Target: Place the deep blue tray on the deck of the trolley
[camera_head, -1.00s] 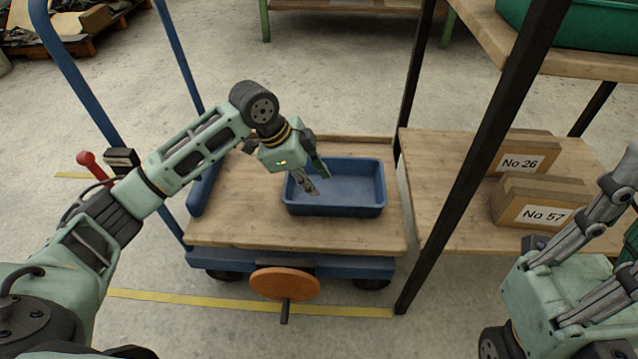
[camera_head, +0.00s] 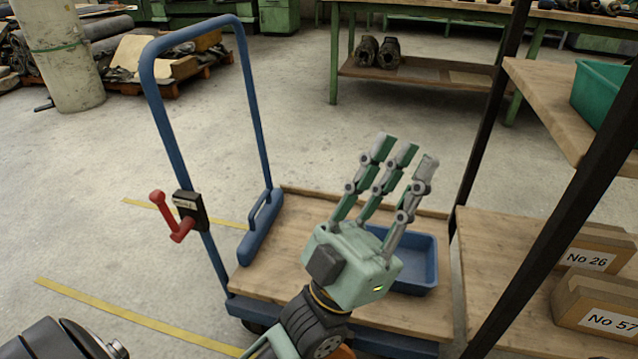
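The deep blue tray (camera_head: 424,262) rests upright on the wooden deck (camera_head: 285,245) of the blue trolley, towards its right side. Its left part is hidden behind my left gripper. My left gripper (camera_head: 405,160) is in front of and above the tray in the picture, fingers pointing up, spread and straight, holding nothing. It looks clear of the tray. The visible part of the tray looks empty. My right gripper is out of view.
The trolley's blue handle frame (camera_head: 157,105) carries a red lever (camera_head: 172,220). At right, a dark-legged shelf holds boxes No 26 (camera_head: 597,248) and No 57 (camera_head: 598,305) and a green crate (camera_head: 600,95). The deck's left part is free.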

